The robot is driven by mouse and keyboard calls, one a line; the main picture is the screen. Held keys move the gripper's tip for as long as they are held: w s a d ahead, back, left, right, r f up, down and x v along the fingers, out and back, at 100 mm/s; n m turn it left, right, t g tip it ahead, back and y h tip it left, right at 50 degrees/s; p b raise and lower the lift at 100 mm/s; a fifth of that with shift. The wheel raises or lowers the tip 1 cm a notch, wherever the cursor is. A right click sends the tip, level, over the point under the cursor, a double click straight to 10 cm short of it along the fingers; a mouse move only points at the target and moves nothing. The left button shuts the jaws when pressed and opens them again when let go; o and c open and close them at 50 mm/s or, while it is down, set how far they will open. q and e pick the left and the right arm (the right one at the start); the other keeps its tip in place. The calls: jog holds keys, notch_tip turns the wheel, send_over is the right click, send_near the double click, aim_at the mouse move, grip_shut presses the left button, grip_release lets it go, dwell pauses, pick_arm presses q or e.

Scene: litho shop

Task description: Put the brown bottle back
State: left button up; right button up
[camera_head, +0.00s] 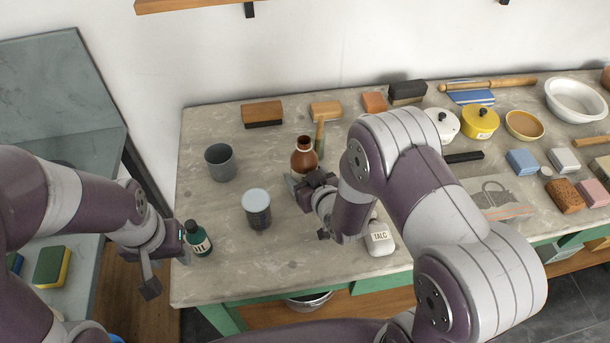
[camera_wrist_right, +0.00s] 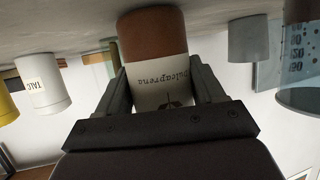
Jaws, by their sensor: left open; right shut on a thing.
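The brown bottle (camera_head: 304,157) is upright over the stone-topped table (camera_head: 225,285), left of the right arm's wrist. My right gripper (camera_head: 302,187) is shut on it. In the right wrist view, which is upside down, the bottle (camera_wrist_right: 153,38) is between the two fingers (camera_wrist_right: 160,95), at its white label. My left gripper (camera_head: 168,270) is open and empty at the table's left edge, beside a dark green oil bottle (camera_head: 198,240).
A glass beaker (camera_head: 257,210) and a grey cup (camera_head: 220,163) stand left of the brown bottle. A white talc bottle (camera_head: 380,240) stands near the front edge, close to my right arm. Brushes and blocks line the back. Bowls, pots and sponges crowd the right.

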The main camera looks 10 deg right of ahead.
jog(key=shift+f, duration=0.1)
jog(key=o, duration=1.3)
jog(key=shift+s+r, duration=0.1)
jog(key=shift+r, duration=0.2)
jog(key=s+d+r+m+g+h, duration=0.1)
jog(key=s+d+r+g, duration=0.1)
jog(key=s+g, duration=0.2)
jog(key=s+d+r+g+h, duration=0.1)
jog(key=s+d+r+g, duration=0.2)
jog(key=s, duration=0.6)
jog(key=s+d+r+m+g+h, duration=0.1)
jog(key=s+d+r+g, duration=0.1)
jog(key=s, duration=0.4)
jog(key=shift+s+d+r+m+g, duration=0.1)
jog(key=shift+d+r+m+g, duration=0.2)
jog(key=shift+g, duration=0.35)
jog(key=shift+s+d+r+g, duration=0.1)
jog(key=shift+d+g, duration=0.3)
jog(key=shift+g, duration=0.25)
